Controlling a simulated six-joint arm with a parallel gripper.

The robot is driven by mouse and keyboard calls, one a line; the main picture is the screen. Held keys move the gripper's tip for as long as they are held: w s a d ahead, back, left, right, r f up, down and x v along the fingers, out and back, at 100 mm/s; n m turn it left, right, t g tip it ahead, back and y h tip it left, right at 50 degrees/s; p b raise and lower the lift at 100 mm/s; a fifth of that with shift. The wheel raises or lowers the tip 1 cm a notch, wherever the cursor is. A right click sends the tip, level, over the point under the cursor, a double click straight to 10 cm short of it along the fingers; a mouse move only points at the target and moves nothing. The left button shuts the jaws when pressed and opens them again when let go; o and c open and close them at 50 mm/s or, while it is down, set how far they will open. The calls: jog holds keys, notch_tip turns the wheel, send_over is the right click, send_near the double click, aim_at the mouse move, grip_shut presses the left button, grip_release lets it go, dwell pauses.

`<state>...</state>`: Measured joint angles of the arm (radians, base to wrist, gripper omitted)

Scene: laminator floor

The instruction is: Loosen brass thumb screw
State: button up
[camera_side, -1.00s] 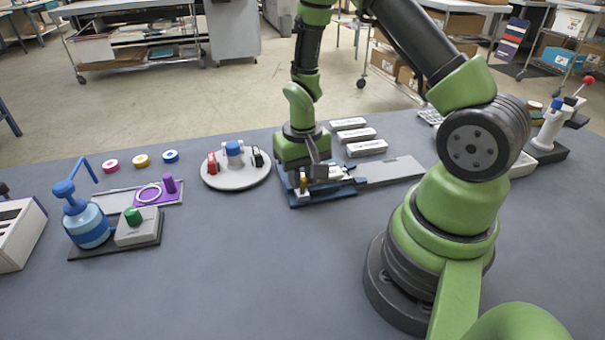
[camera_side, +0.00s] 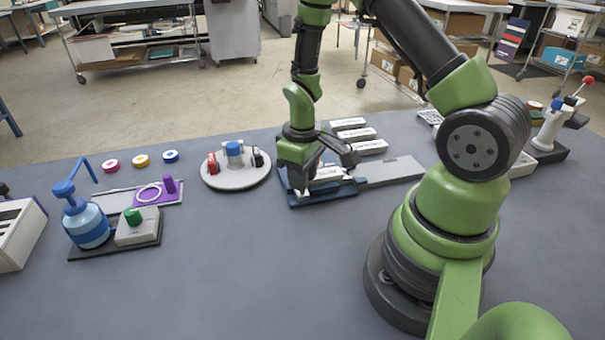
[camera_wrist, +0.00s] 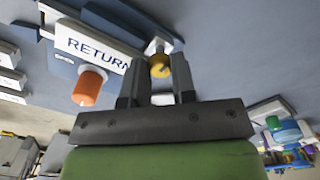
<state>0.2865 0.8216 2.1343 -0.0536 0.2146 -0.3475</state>
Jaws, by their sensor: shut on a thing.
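The brass thumb screw (camera_wrist: 160,66) shows in the wrist view between the two fingertips of my gripper (camera_wrist: 156,64), which is shut on it. The screw sits at the end of a white block lettered "RETURN" (camera_wrist: 95,45) on a dark blue fixture (camera_wrist: 60,72). An orange knob (camera_wrist: 90,86) stands beside the lettering. In the side view my gripper (camera_side: 300,188) is down at the left end of the blue fixture (camera_side: 335,191). The screw is hidden there behind the gripper body.
A grey plate (camera_side: 396,170) extends right of the fixture. White boxes (camera_side: 366,147) lie behind it. A round turntable (camera_side: 236,182) with red, blue and black parts stands to the left. A blue pump bottle (camera_side: 86,224) is farther left. The front mat is clear.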

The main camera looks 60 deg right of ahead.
dwell(0.4)
jog(key=o, duration=0.9)
jog(key=shift+o, duration=0.2)
notch_tip(320, 180, up, 10)
jog(key=s+a+r+m+t+y, duration=0.1)
jog(key=s+a+r+m+t, duration=0.1)
jog(key=s+a+r, duration=0.3)
jog(key=s+a+r+m+t+y, duration=0.1)
jog(key=s+a+r+t, duration=0.4)
jog(key=r, duration=0.6)
jog(key=shift+s+a+r+m, duration=0.15)
jog(key=shift+s+r+m, duration=0.05)
jog(key=shift+s+m, duration=0.4)
